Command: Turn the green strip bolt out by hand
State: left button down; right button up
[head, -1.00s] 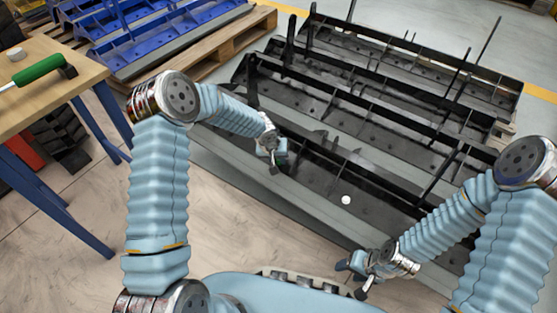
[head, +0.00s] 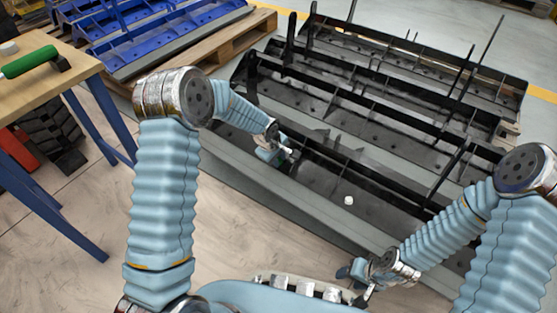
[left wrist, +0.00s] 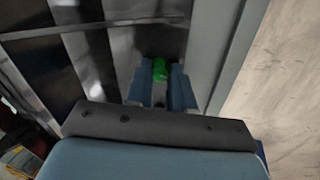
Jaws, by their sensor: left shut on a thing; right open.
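In the head view my left gripper (head: 278,152) is over the near edge of the black carrier (head: 385,204), and the bolt cannot be made out there. My right gripper (head: 356,278) is open and empty at the carrier's near side, low right.
A small white round piece (head: 348,200) lies on the black carrier. Upright posts and ribs rise behind it. A wooden table (head: 55,85) with a green-handled tool (head: 30,62) stands at left. Blue carriers (head: 165,35) lie on a pallet at the back.

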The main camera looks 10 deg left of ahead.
pick_arm(q)
jog(key=n, duration=0.5)
jog(key=shift+d, duration=0.1)
jog(key=n+p, duration=0.1)
jog(key=n, duration=0.2)
jog(key=shift+r+n, duration=0.15)
jog(key=shift+n, duration=0.75)
